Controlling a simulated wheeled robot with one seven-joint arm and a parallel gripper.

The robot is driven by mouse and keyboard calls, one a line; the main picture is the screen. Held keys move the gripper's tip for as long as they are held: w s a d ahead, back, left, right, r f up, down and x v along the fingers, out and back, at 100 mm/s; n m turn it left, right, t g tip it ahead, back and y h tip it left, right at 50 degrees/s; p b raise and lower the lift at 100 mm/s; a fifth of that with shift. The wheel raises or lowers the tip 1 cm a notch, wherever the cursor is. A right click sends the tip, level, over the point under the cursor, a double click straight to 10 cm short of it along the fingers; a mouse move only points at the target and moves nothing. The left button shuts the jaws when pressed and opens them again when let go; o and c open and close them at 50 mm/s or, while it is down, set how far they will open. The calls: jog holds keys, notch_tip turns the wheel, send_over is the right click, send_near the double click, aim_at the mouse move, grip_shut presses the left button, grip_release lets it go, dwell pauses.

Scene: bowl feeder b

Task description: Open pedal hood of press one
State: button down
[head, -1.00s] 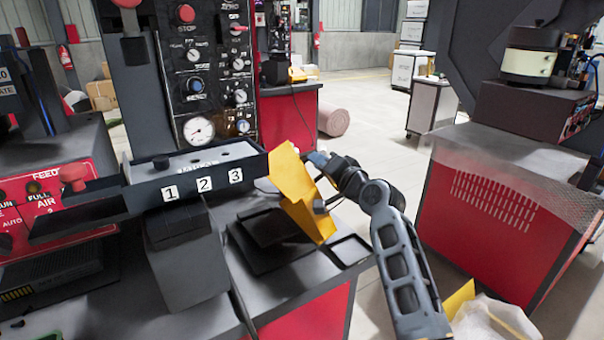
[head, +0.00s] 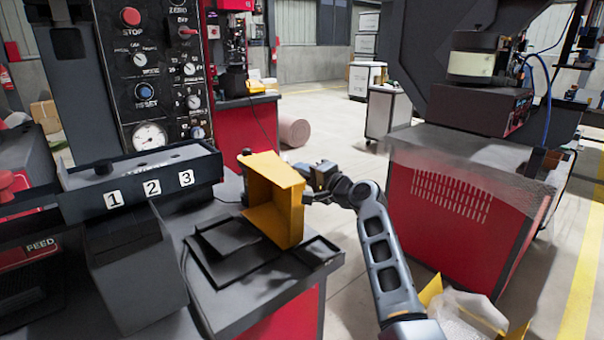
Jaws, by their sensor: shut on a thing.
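The yellow pedal hood (head: 274,200) stands tipped up at the right end of the press table, its hollow side facing left. The black pedal (head: 226,237) lies uncovered on its dark base plate (head: 205,270) to the left of the hood. My gripper (head: 308,186) is at the right side of the hood and is shut on its edge. The fingertips are small and partly hidden behind the hood.
A grey box with labels 1, 2, 3 (head: 150,180) juts out left of the hood. The control panel (head: 160,80) rises behind it. Open floor lies between.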

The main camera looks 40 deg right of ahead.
jog(key=shift+a+f, duration=0.1)
jog(key=c, duration=1.2)
grip_release()
jog(key=shift+o, duration=0.2)
jog(key=s, duration=0.7)
jog(key=shift+s+r, duration=0.25)
jog(key=shift+s, duration=0.1)
jog(key=shift+s, duration=0.15)
